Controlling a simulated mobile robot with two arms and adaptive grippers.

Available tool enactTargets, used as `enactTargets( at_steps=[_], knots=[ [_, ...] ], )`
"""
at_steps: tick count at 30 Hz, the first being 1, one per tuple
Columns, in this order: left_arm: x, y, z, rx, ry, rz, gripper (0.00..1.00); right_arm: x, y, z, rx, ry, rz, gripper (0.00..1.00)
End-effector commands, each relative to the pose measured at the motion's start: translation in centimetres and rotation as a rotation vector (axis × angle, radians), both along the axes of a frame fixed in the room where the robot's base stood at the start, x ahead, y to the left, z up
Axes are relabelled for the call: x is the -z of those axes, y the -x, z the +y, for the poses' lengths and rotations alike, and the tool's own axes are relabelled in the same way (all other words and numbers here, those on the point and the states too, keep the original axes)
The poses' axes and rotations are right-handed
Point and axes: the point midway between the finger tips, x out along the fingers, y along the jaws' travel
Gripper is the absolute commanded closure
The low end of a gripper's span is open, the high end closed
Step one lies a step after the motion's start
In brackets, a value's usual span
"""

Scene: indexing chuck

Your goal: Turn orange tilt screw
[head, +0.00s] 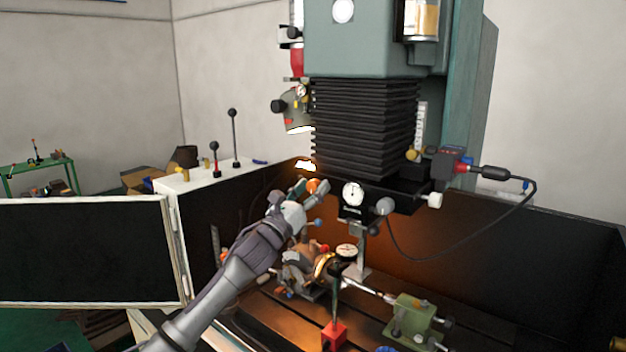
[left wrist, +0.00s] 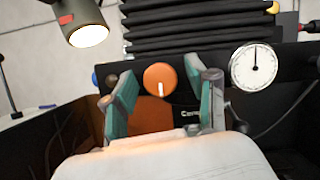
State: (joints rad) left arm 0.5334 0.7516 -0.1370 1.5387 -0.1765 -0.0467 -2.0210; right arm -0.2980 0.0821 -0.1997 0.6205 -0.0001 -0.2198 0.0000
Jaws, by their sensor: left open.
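The orange tilt screw (left wrist: 160,78) is a round knob with a white mark pointing down. In the left wrist view it sits between and beyond my left gripper's (left wrist: 165,100) two teal-padded fingers. The fingers are open and stand apart from it on both sides in the picture. In the head view the orange knob (head: 313,185) shows small between the fingertips of the left gripper (head: 312,188), on the dark plate under the black bellows. I cannot tell how far in depth the fingertips are from it. My right gripper is in neither view.
A white dial gauge (head: 352,193) is just right of the knob, and a lamp (left wrist: 82,22) hangs at upper left in the wrist view. Below the arm are an indexing chuck (head: 300,268), another dial gauge (head: 346,251) and a green tailstock (head: 411,318).

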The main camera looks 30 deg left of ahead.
Motion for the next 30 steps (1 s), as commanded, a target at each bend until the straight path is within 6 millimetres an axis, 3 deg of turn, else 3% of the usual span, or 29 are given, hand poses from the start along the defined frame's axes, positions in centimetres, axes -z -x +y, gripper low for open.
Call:
enactTargets(
  at_steps=[11, 22, 30],
  knots=[
    [-0.17, -0.67, -0.09, 0.001, 0.001, 0.001, 0.43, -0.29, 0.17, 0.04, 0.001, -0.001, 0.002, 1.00],
    [-0.18, -0.65, -0.07, 0.001, 0.001, 0.001, 1.00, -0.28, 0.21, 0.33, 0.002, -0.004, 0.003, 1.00],
    [-0.19, -0.63, -0.11, 0.001, 0.023, 0.001, 1.00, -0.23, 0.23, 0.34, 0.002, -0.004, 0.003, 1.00]
  ],
)
